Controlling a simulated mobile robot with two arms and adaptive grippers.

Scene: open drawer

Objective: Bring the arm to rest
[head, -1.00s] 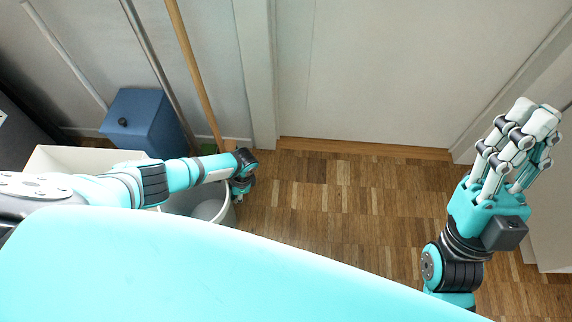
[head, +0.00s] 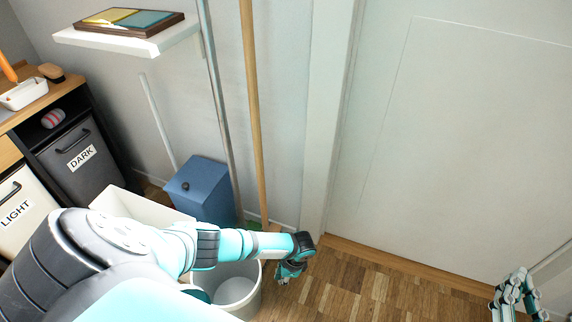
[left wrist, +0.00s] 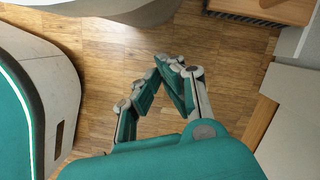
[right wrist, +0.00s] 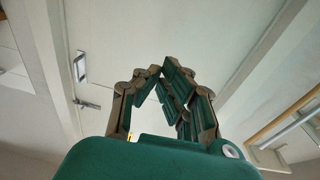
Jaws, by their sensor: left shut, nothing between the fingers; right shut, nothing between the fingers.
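My left gripper (head: 290,270) hangs at the end of my outstretched left arm, low over the wooden floor and close to the white bucket's right side. In the left wrist view its fingers (left wrist: 168,66) meet at the tips with nothing between them, above bare floor. My right gripper (head: 515,288) shows at the lower right edge of the head view, partly cut off, fingers pointing up in front of the white door. In the right wrist view its fingers (right wrist: 163,76) are closed together and empty, with the door behind them.
A white bucket (head: 236,290) and a blue bin (head: 201,190) stand by the wall. A wooden pole (head: 252,120) leans there. Drawers labelled DARK (head: 82,160) and LIGHT (head: 22,215) are at the left. A shelf (head: 125,45) holds a framed board. A white door (head: 450,140) fills the right.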

